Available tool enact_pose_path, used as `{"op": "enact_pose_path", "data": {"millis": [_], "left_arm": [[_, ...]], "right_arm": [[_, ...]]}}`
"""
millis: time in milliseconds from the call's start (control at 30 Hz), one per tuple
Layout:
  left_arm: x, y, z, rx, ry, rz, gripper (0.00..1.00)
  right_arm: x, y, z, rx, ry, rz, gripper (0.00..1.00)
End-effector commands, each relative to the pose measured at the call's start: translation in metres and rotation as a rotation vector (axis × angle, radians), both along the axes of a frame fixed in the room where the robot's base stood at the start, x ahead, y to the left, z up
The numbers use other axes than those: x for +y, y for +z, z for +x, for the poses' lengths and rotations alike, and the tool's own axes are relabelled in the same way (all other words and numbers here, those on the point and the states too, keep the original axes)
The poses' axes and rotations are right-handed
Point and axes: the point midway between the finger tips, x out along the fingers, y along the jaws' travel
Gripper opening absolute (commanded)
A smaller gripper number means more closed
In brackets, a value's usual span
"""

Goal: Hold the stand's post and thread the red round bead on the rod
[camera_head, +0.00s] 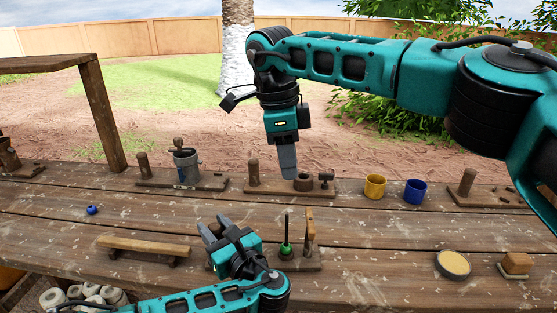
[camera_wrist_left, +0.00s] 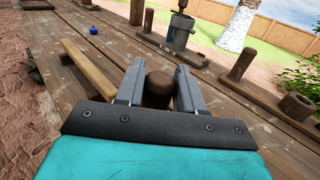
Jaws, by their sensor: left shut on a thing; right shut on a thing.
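The stand's wooden base (camera_head: 308,266) lies at the front middle of the table, with an upright dark rod (camera_head: 287,226) and a green bead (camera_head: 286,249) low on it. My left gripper (camera_head: 212,226) is at the stand's left end; in the left wrist view its fingers are around the round brown post (camera_wrist_left: 158,88). My right gripper (camera_head: 288,176) points down behind the rod, above the table's back part, with its fingers together. What it holds is hidden; no red bead shows in either view.
A taller wooden piece (camera_head: 309,228) stands right of the rod. A blue bead (camera_head: 92,210) and a wooden bar (camera_head: 143,246) lie to the left. A yellow cup (camera_head: 375,186) and a blue cup (camera_head: 415,191) stand at the back right. The table between cups and round tin (camera_head: 453,264) is clear.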

Motion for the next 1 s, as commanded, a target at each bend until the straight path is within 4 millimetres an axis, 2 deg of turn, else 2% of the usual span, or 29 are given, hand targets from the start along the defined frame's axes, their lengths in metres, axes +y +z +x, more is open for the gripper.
{"op": "enact_pose_path", "data": {"millis": [300,600,800,1000], "left_arm": [[0.0,-0.001,0.0,0.002,-0.001,0.0,0.0],[0.0,-0.001,0.0,0.002,-0.001,0.0,0.0],[0.0,-0.001,0.0,0.002,-0.001,0.0,0.0],[0.0,-0.001,0.0,0.002,-0.001,0.0,0.0]], "right_arm": [[-0.003,-0.02,0.0,0.0,0.721,-0.001,0.0],[-0.002,-0.033,-0.004,-0.002,1.357,-0.002,0.0],[0.0,-0.038,-0.007,-0.005,1.641,-0.002,0.0],[0.0,-0.04,-0.008,-0.004,1.754,-0.003,0.0]]}}
